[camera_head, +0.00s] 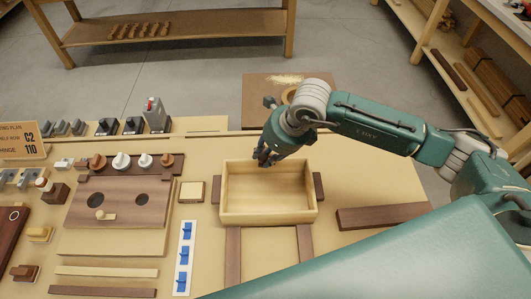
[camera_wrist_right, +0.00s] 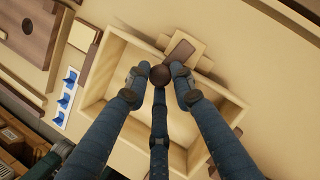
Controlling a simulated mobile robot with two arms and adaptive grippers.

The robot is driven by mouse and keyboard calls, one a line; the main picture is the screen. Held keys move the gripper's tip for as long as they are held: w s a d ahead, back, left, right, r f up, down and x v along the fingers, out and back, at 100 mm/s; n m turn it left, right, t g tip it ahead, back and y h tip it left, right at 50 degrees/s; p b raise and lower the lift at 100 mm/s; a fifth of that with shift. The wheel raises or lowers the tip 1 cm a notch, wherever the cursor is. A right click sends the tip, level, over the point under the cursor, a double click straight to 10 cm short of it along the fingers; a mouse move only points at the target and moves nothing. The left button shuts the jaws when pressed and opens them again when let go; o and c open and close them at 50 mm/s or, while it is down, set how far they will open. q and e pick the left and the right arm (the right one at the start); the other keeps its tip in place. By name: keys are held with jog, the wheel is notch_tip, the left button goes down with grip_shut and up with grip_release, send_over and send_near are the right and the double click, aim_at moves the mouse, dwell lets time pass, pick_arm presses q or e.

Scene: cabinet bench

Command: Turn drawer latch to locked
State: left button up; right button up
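The drawer (camera_head: 268,216) is an open light wooden box on the bench, and it also shows in the right wrist view (camera_wrist_right: 102,77). My right gripper (camera_head: 264,158) reaches down at the drawer's far wall. In the right wrist view its three fingertips (camera_wrist_right: 160,76) close around a dark round knob (camera_wrist_right: 160,73) and seem to touch it. A dark brown latch bar (camera_wrist_right: 181,52) lies beside the knob on a light wooden block. In the head view my gripper hides the latch and knob. My left gripper is not in view.
A board with two dark holes (camera_head: 120,205) and a row of knobs (camera_head: 122,161) stand left of the drawer. A white strip with blue hooks (camera_head: 183,258) lies nearer. A dark plank (camera_head: 375,216) lies right. Bench surface around the right side is mostly clear.

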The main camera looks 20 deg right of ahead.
grip_shut()
jog(key=shift+f+b, duration=0.1)
jog(key=shift+b, duration=0.25)
jog(key=n+b, duration=0.1)
jog(key=d+n+b, duration=0.1)
jog(key=b, duration=0.1)
jog(key=shift+d+r+g+y, duration=0.1)
jog(key=shift+r+g+y, duration=0.1)
jog(key=shift+g+y, duration=0.15)
jog(key=o, duration=0.8)
grip_release()
jog(key=shift+s, duration=0.1)
jog(key=shift+c, duration=0.2)
